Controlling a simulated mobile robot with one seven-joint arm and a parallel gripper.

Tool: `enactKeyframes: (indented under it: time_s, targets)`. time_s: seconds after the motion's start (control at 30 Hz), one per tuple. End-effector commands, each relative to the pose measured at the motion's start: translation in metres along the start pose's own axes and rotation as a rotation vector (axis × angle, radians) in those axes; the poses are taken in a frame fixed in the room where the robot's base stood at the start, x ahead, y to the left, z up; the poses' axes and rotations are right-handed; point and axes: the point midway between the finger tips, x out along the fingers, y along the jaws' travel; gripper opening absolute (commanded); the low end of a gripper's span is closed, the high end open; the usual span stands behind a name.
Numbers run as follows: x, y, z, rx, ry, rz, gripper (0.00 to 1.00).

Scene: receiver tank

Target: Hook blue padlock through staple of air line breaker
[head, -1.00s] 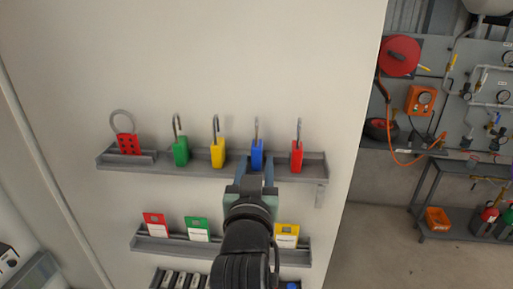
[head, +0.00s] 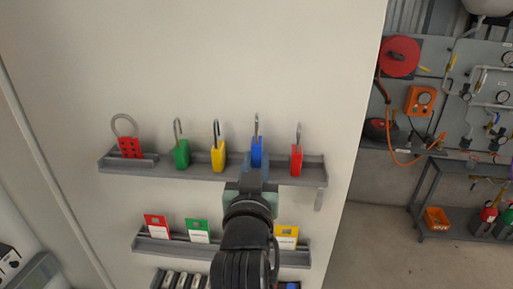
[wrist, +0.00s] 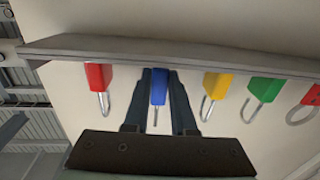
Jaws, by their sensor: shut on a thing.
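The blue padlock (head: 257,150) stands upright at the upper shelf, its open shackle pointing up. My gripper (head: 257,172) is shut on its body from the front. In the wrist view, which is upside down, the blue padlock (wrist: 158,88) sits between my two fingers (wrist: 159,95). Its lower end is close to the shelf edge; I cannot tell whether it still touches the shelf. The air line breaker and its staple cannot be made out for certain; piping with gauges and valves (head: 490,100) is on the far panel at right.
On the upper shelf (head: 318,172) stand a red padlock (head: 296,158) close on the right, a yellow padlock (head: 218,157) and green padlock (head: 181,155) on the left, and a red hasp (head: 130,147). Space above the padlocks is clear.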

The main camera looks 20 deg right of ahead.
Motion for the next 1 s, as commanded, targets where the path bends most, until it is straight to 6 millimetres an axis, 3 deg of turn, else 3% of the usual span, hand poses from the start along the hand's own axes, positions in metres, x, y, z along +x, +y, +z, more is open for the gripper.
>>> enactKeyframes:
  time_s: [0.2, 0.43, 1.0]
  targets:
    - [0.000, 0.000, -0.014, 0.001, 0.002, 0.000, 0.00]
    - [-0.003, 0.000, -0.016, 0.000, 0.001, 0.000, 0.00]
    - [-0.048, 0.000, -0.015, 0.000, 0.001, -0.001, 0.00]
